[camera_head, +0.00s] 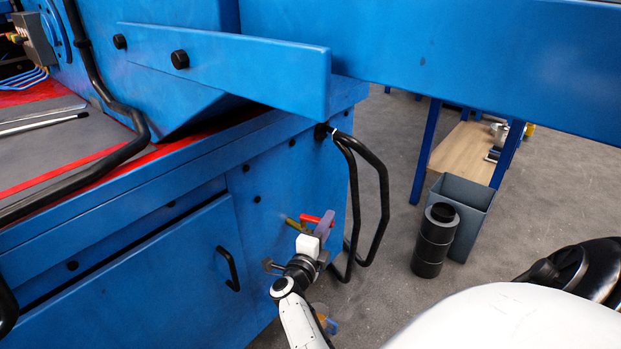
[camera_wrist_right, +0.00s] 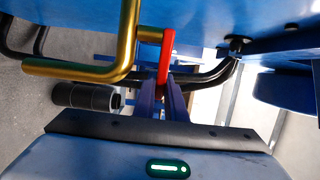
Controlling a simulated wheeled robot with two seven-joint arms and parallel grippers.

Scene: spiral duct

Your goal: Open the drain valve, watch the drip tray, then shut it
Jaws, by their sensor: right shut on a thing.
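The drain valve's red lever (camera_head: 311,219) sits on a brass pipe (camera_head: 292,223) at the side of the blue machine. My right gripper (camera_head: 325,222) is at the lever. In the wrist view its purple fingers (camera_wrist_right: 163,92) are shut on the lever's free end. I cannot make out the drip tray; my right arm covers part of the area below the valve. My left gripper is not in view.
Black hoses (camera_head: 382,200) hang from the machine just right of the valve. A black cylinder (camera_head: 433,240) and a grey bin (camera_head: 469,213) stand on the floor further right, near a wooden-topped bench (camera_head: 463,151). A cabinet handle (camera_head: 229,268) is left of my right arm. Blue beams overhang above.

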